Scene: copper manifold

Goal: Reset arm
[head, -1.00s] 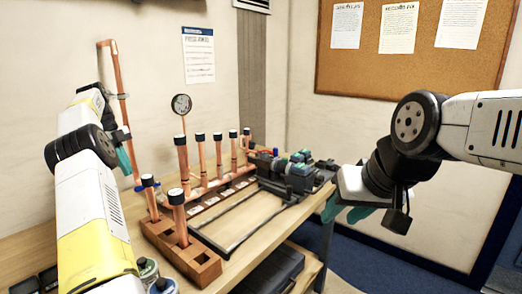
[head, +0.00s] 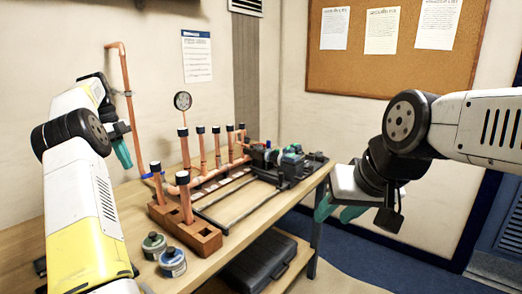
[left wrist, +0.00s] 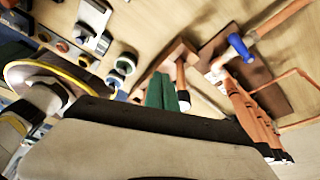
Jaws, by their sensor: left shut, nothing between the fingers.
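My left gripper (head: 123,153) hangs at the left in the head view, its teal fingers pointing down beside the upright copper pipe (head: 126,100) at the wall. In the left wrist view the teal fingers (left wrist: 166,92) lie together, with nothing between them. My right gripper (head: 338,211) is at the right in the head view, off the bench's right edge. Its teal fingers point down to the left, and its opening is hard to judge. Nothing shows in it.
The copper manifold (head: 215,180) with capped uprights and a gauge (head: 182,101) stands on the wooden bench (head: 240,232). A brown block (head: 170,222) holds pipes in front. Two jars (head: 172,262) stand near the front edge. A dark case (head: 262,258) lies on the lower shelf. Floor shows at the right.

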